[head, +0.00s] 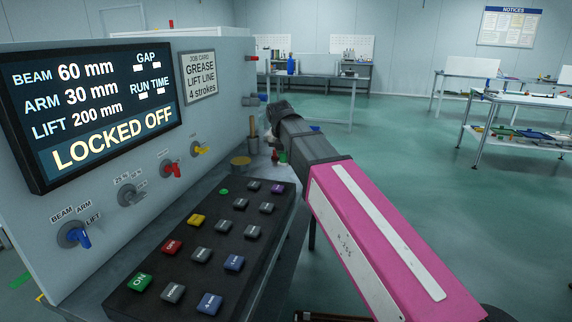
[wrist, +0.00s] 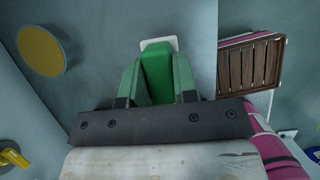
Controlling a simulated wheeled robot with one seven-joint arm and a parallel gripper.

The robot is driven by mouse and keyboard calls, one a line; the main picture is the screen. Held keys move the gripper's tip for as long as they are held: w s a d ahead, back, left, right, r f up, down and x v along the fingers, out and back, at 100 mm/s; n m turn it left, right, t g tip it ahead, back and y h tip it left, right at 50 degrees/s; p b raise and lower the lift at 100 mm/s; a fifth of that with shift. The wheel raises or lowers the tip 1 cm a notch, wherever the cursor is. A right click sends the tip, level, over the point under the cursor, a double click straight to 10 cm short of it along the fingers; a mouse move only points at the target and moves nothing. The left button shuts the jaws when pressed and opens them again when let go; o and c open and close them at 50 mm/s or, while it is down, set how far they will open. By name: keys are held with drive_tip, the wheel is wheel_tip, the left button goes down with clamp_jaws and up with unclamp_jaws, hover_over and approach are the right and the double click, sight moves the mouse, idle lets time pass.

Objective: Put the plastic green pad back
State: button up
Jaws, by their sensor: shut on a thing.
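In the wrist view my gripper (wrist: 156,78) is shut on a bright green block, the plastic green pad (wrist: 157,62). Its two duller green fingers press on the pad's left and right sides. A pale, rounded plate (wrist: 158,42) shows just past the pad's far end; I cannot tell if it belongs to the pad or lies under it. Beyond is a plain grey surface (wrist: 195,30). In the head view my arm reaches to the far end of the panel fixture (head: 225,75), and its links hide most of the gripper and the pad.
A yellow-topped round tin (wrist: 42,50) is left of the gripper; it stands by the panel in the head view (head: 240,161). A slatted wooden crate (wrist: 250,66) is at right. The button console (head: 205,245) and panel knobs (head: 172,170) lie close left of my arm. Open floor (head: 400,150) is right.

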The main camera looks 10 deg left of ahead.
drive_tip(key=w+f, duration=0.1)
drive_tip(key=w, duration=0.1)
drive_tip(key=w+f, duration=0.1)
drive_tip(key=shift+w+f, duration=0.15)
drive_tip(key=shift+w, duration=0.25)
drive_tip(key=shift+f, duration=2)
drive_tip(key=o, duration=0.8)
drive_tip(key=shift+o, duration=0.2)
drive_tip(key=v, duration=1.2)
drive_tip(key=shift+r, duration=0.1)
